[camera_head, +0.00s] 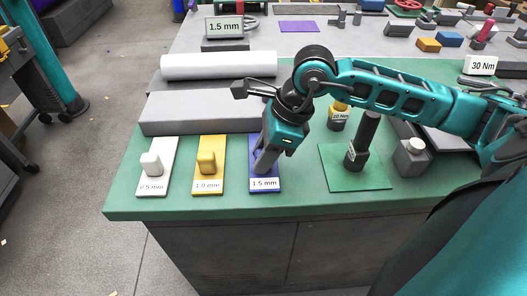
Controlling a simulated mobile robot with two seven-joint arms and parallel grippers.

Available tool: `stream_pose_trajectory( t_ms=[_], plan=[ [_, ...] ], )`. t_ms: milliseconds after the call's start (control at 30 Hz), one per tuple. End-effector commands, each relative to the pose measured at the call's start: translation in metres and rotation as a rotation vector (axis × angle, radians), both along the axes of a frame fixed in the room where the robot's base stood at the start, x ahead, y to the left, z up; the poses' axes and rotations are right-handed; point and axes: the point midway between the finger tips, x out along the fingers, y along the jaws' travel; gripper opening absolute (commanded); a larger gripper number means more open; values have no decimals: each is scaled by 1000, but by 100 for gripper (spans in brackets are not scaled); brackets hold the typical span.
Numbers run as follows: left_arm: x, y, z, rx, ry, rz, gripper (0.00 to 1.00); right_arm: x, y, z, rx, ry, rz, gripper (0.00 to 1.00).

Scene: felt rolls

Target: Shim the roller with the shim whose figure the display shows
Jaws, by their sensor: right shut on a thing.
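The display (225,27) at the back reads 1.5 mm. Three shims lie in a row at the front left of the green bench: a white one (158,180) marked 0.5 mm, a yellow one (209,178) marked 1.0 mm and a blue one (264,184) marked 1.5 mm. My right gripper (264,166) points down over the blue shim and is shut on its grip block, which the fingers mostly hide. The blue shim appears flat on the bench. The pale roller (219,65) lies across a grey block behind the shims. My left gripper is not in view.
A green mat (352,178) with a dark upright tool stands right of my right gripper. A yellow-topped piece (338,116) marked 20 Nm and a grey block with a white knob (412,156) are close by. A 30 Nm sign (480,65) stands at the right.

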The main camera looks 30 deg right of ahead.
Motion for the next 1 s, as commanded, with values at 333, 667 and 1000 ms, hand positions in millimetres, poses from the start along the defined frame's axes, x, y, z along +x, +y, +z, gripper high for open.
stream_pose_trajectory(
  t_ms=[333,667,1000],
  plan=[
    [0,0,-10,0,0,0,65,28,-17,-2,-4,-5,-6,0],
    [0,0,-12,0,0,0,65,44,-27,1,-3,-4,-3,0],
    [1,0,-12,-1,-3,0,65,44,-27,1,-3,-6,-4,50]
  ],
)
